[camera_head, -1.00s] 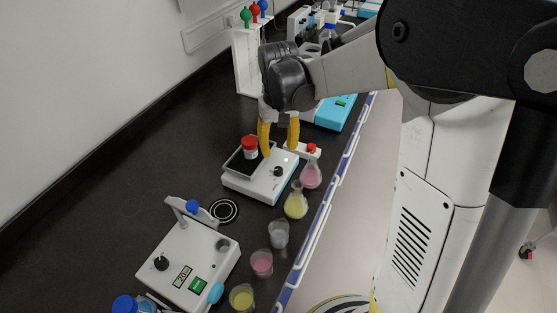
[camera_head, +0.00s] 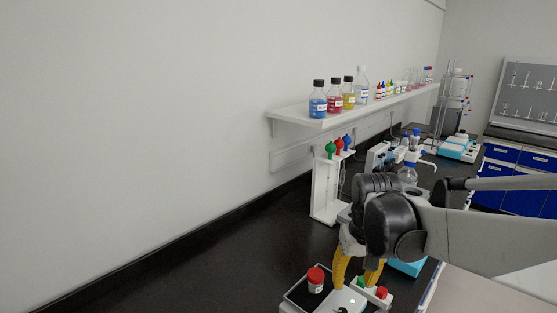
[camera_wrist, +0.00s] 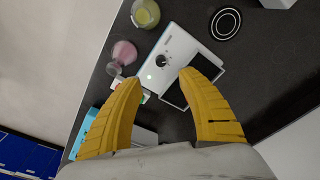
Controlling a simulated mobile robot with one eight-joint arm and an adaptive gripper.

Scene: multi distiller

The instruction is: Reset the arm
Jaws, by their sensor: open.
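My gripper (camera_head: 357,283) has two curved yellow fingers pointing down over the white balance-like device (camera_head: 345,299). The fingers are spread, with nothing between them. In the wrist view, the gripper (camera_wrist: 158,80) is open, with the device's white body (camera_wrist: 172,50) beyond the fingertips. A small jar with a red lid (camera_head: 316,280) stands on the device's dark plate (camera_head: 297,293), just left of the fingers and apart from them. I cannot make out the jar in the wrist view, where a finger covers part of the plate.
A rack with green, red and blue tops (camera_head: 326,188) stands behind my gripper, below a wall shelf (camera_head: 290,115) of bottles. In the wrist view, a pink flask (camera_wrist: 124,53) and a yellow flask (camera_wrist: 146,14) stand close to the device. The black bench is clear at left.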

